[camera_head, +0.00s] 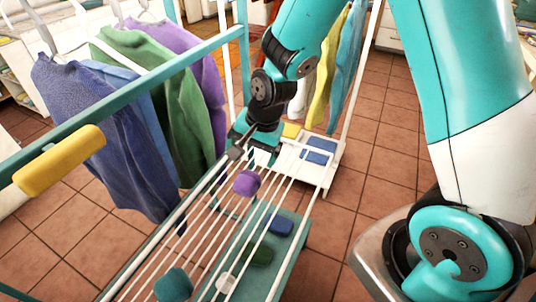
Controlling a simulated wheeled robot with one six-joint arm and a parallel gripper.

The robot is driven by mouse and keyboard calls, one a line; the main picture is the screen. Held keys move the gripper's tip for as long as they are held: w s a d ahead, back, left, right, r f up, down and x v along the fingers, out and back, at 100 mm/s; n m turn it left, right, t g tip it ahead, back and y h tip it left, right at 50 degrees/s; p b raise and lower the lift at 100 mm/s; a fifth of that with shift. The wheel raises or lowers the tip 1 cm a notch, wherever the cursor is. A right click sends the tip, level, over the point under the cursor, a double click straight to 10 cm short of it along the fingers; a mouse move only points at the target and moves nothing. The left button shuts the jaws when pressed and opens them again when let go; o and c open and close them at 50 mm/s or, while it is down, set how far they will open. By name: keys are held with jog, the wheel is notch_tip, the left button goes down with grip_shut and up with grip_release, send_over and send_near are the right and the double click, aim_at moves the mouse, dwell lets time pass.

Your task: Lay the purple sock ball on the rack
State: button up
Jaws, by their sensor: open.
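The purple sock ball (246,183) rests on the white bars of the rack (204,207), near the rack's far end. My gripper (253,154) is open just beyond the ball, low over the far end of the bars. The ball appears to be clear of the fingers, though whether a fingertip touches it is hard to tell. The fingers are small and partly hidden by the wrist.
Blue (275,223) and dark green (258,253) folded items lie on a lower teal shelf. Clothes hang at left by a teal rail with a yellow piece (60,160).

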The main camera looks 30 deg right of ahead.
jog(key=s+a+r+n+g+y, duration=0.1)
jog(key=s+a+r+n, duration=0.1)
jog(key=s+r+n, duration=0.6)
jog(key=s+a+r+n+g, duration=0.1)
jog(key=s+a+r+n, duration=0.1)
jog(key=s+r+n, duration=0.5)
jog(key=s+r, duration=0.2)
jog(key=s, duration=0.3)
jog(key=shift+s+a+r+n+y, duration=0.2)
jog(key=shift+a+r+n+y, duration=0.15)
jog(key=shift+a+n+y, duration=0.05)
